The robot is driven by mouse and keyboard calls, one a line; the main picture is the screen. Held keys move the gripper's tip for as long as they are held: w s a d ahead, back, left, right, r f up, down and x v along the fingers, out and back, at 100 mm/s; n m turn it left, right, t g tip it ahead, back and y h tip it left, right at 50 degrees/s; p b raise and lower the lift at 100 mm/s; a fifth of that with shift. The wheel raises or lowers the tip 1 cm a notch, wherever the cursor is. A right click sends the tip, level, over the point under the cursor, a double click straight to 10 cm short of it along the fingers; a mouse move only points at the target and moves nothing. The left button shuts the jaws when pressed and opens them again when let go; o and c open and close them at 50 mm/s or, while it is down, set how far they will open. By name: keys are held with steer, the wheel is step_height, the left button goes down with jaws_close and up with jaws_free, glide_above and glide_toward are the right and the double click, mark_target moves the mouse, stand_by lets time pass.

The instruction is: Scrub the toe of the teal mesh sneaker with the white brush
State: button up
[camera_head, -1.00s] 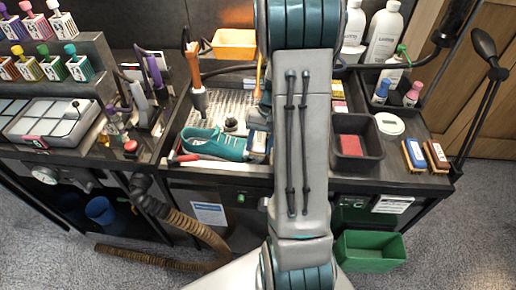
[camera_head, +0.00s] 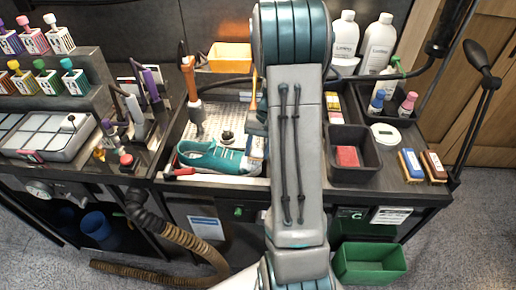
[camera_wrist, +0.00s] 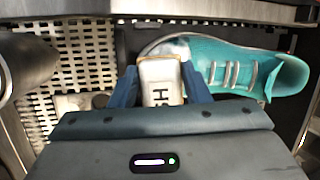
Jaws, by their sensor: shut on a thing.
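The teal mesh sneaker (camera_head: 215,157) lies on its side of the work tray in the head view, its toe to the right beside my arm. In the wrist view the sneaker (camera_wrist: 232,65) is at the upper right, with its pale, whitish toe (camera_wrist: 172,47) towards the left. My gripper (camera_wrist: 161,88) is shut on the white brush (camera_wrist: 160,72), which has dark lettering on its back. The brush sits at the toe's near edge and overlaps it in the wrist view. Its bristles are hidden, so I cannot tell whether they touch. My arm hides much of the gripper in the head view.
A perforated tray surface (camera_wrist: 75,50) lies under the sneaker. An orange-handled tool (camera_head: 190,82) stands behind it. A dark bin with a red block (camera_head: 347,156) is right of my arm. A yellow bin (camera_head: 229,57) is at the back, and a green bin (camera_head: 370,262) is on the floor.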

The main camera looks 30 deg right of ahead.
steer(key=shift+s+a+f+b, duration=0.15)
steer(key=shift+s+a+b, duration=0.25)
steer(key=shift+s+a, duration=0.95)
steer(key=shift+s+a+f+b, duration=0.1)
steer(key=shift+s+a+b, duration=0.25)
steer(key=shift+s+a, duration=0.95)
steer(key=shift+s+d, duration=0.15)
steer(key=shift+s, duration=0.05)
steer(key=shift+r, duration=0.1)
steer(key=p+v, duration=0.4)
steer(key=v, duration=0.2)
steer(key=shift+s+a, duration=0.3)
steer(key=shift+s, duration=0.45)
steer(key=shift+r, duration=0.2)
steer(key=r, duration=0.1)
steer(key=r+p, duration=0.1)
steer(key=p, duration=0.1)
steer(key=shift+s+d+r, duration=0.2)
steer(key=shift+d+r, duration=0.1)
steer(key=shift+r, duration=0.1)
